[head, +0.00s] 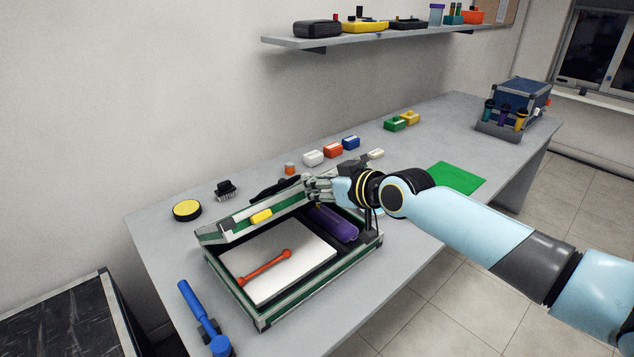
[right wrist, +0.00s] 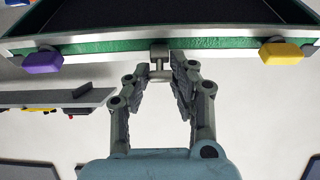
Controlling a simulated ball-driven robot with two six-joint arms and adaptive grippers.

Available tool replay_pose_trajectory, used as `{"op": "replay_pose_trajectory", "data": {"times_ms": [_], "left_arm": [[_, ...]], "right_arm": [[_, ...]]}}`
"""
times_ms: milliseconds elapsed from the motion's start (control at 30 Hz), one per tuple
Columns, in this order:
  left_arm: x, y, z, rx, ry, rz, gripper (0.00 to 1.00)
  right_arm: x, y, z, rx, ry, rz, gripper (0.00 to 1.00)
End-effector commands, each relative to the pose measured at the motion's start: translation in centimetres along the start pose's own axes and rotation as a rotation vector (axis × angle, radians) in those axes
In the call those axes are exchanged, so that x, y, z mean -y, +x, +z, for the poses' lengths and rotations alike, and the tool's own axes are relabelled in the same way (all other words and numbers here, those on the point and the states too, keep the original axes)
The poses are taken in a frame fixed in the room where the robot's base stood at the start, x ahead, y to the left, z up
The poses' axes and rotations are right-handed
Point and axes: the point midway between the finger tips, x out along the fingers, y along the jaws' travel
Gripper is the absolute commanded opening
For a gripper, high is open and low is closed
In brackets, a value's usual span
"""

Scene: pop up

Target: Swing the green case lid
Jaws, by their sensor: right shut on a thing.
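The green case (head: 299,293), with metal edging, sits open on the grey bench. Inside are a white panel with an orange dumbbell-shaped tool (head: 265,267) and a purple rounded item (head: 333,223). The case lid (head: 236,228) is partly raised and tilted above the back of the case, with a yellow latch (head: 261,217) on its front edge. My right gripper (head: 318,190) is at the lid's front edge. In the right wrist view its fingers (right wrist: 160,80) are shut on a small grey tab (right wrist: 160,54) between the purple latch (right wrist: 42,62) and the yellow latch. My left gripper is not in view.
A blue tool (head: 200,312) lies left of the case. A yellow-topped round item (head: 187,209) and a black part (head: 226,190) stand behind it. Small coloured blocks (head: 333,150) line the back. A green mat (head: 456,178) lies on the right. A shelf (head: 370,36) hangs above.

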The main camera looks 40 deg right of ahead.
Motion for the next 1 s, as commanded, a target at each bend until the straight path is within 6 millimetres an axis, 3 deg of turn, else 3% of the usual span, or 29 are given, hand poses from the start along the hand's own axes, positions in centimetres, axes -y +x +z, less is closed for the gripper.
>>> {"op": "replay_pose_trajectory", "data": {"times_ms": [400,1000], "left_arm": [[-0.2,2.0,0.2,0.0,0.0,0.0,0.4],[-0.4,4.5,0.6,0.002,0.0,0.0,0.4]], "right_arm": [[0.0,-0.9,4.2,0.006,0.0,0.0,0.01],[0.0,-2.1,8.9,0.006,0.0,0.0,0.01]]}}
